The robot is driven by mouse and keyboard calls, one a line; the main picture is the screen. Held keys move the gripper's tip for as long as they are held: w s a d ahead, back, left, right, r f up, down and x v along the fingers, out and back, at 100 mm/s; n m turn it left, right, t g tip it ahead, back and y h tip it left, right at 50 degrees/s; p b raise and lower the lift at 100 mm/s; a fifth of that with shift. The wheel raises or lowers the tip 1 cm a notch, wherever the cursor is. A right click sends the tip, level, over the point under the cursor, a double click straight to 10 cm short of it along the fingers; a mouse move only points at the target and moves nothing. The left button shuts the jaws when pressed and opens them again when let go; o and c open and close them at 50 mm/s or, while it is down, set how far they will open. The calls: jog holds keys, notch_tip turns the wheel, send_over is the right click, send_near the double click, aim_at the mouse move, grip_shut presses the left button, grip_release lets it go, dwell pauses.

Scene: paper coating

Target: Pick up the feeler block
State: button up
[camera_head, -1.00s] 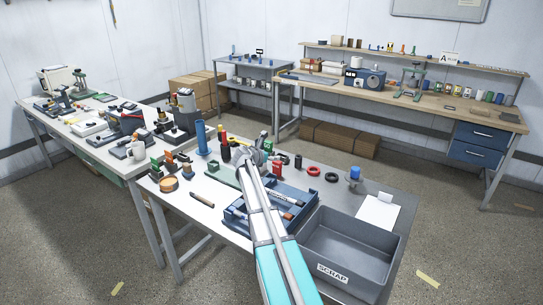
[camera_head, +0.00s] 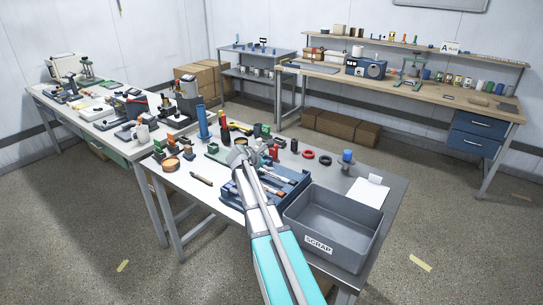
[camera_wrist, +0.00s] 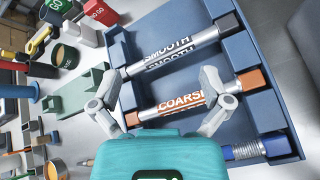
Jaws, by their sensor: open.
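My gripper (camera_wrist: 162,100) is open and empty, its two fingers spread above a blue tray (camera_wrist: 262,98) in the wrist view. A rod labelled COARSE (camera_wrist: 180,103) lies in the tray between and below the fingers. A rod labelled SMOOTH (camera_wrist: 185,50) lies above it in the picture, and another rod (camera_wrist: 240,151) is at lower right. A green block with raised ends (camera_wrist: 75,98) lies left of the tray, beside the left finger. No piece is labelled as the feeler block, so I cannot tell which it is. In the head view, the arm partly hides the tray (camera_head: 292,193).
A grey SCRAP bin (camera_head: 320,246) stands right of the tray, with white paper (camera_head: 365,192) behind it. Blue cylinder (camera_head: 203,122), bottles and small tools crowd the table's back left. Other benches (camera_head: 400,95) stand behind and to the left.

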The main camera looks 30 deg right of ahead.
jog(key=s+a+f+m+g+y+b, duration=0.1)
jog(key=s+a+f+m+y+b, duration=0.1)
jog(key=s+a+f+m, duration=0.3)
jog(key=s+a+f+m+g+y+b, duration=0.2)
jog(key=s+a+f+m+y, duration=0.3)
jog(key=s+a, duration=0.8)
jog(key=s+a+f+m+g+y+b, duration=0.1)
jog(key=s+a+f+m+y+b, duration=0.2)
jog(key=a, duration=1.1)
jog(key=shift+s+f+m+b, duration=0.4)
jog(key=shift+s+f+m, duration=1.4)
jog(key=shift+s, duration=1.5)
